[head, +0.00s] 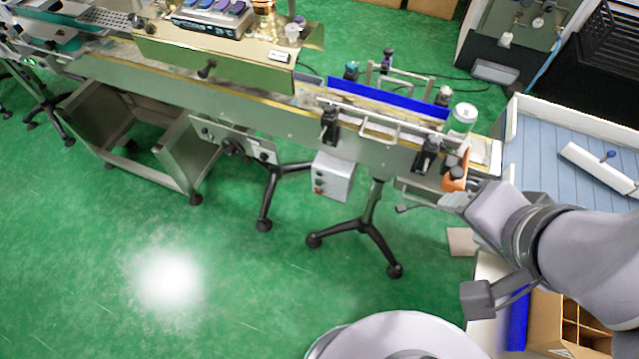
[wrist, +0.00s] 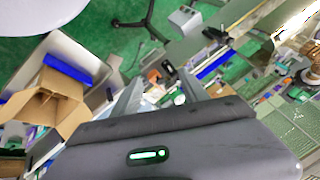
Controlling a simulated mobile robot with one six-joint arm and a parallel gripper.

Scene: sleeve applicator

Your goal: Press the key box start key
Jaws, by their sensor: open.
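The key box (head: 333,177) is a small light grey box hanging below the conveyor, left of a black tripod stand. Small coloured keys show on its front, one of them red; which one is the start key is too small to tell. It seems to show in the wrist view as a small grey box (wrist: 186,20) near the top. My gripper (head: 446,200) is at the right end of the conveyor, to the right of the key box and well apart from it. In the wrist view the two fingers (wrist: 160,88) are spread, with nothing held between them.
The conveyor (head: 270,117) runs across the upper part, on black tripod legs (head: 368,232). An orange part (head: 454,180) sits at its right end beside my gripper. An open cardboard box (wrist: 45,100) is on the left in the wrist view. The green floor before the key box is clear.

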